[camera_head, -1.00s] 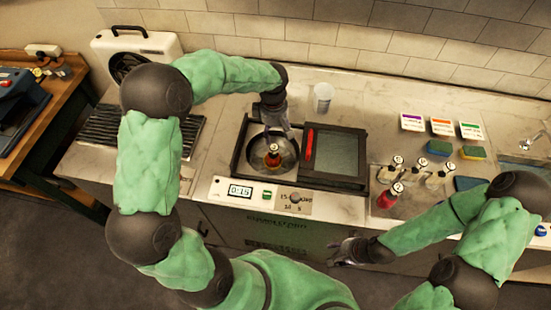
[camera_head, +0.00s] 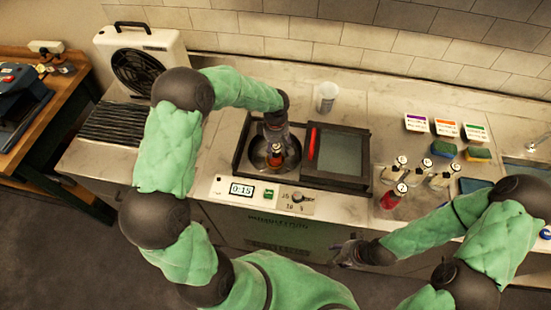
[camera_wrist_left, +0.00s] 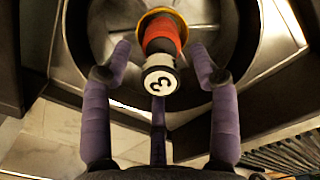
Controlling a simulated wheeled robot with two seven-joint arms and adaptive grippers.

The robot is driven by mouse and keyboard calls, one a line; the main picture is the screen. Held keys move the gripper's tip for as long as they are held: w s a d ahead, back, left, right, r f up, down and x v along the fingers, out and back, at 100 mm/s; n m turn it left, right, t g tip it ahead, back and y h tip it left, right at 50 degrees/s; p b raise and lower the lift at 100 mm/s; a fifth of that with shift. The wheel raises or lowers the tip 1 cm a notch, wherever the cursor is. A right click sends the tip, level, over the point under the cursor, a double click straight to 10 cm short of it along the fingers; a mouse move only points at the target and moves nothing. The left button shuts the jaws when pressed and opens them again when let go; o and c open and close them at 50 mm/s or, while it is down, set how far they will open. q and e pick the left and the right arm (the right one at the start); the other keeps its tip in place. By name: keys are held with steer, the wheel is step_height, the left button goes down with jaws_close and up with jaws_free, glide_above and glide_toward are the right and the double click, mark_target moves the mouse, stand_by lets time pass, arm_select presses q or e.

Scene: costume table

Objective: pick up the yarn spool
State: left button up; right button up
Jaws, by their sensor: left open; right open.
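The yarn spool (camera_head: 276,156) stands in the round metal basin of the machine. In the left wrist view the spool (camera_wrist_left: 165,38) shows red yarn, a yellow-orange rim at its base and a white cap marked 3. My left gripper (camera_head: 275,140) is over the basin at the spool. In the left wrist view its purple fingers (camera_wrist_left: 160,65) are open, spread on either side of the spool, with visible gaps to it. My right gripper (camera_head: 345,252) is low in front of the counter, open and away from the spool.
The round basin (camera_head: 257,163) sits in a dark frame beside a lidded panel (camera_head: 347,155). Several white-capped spools, including a red one (camera_head: 389,200), stand to the right, near sponges (camera_head: 478,154) and coloured cards (camera_head: 445,127).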

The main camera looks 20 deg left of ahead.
arm_select(q)
steer(key=shift+f, duration=0.35)
jaws_close()
steer(key=shift+r, duration=0.1)
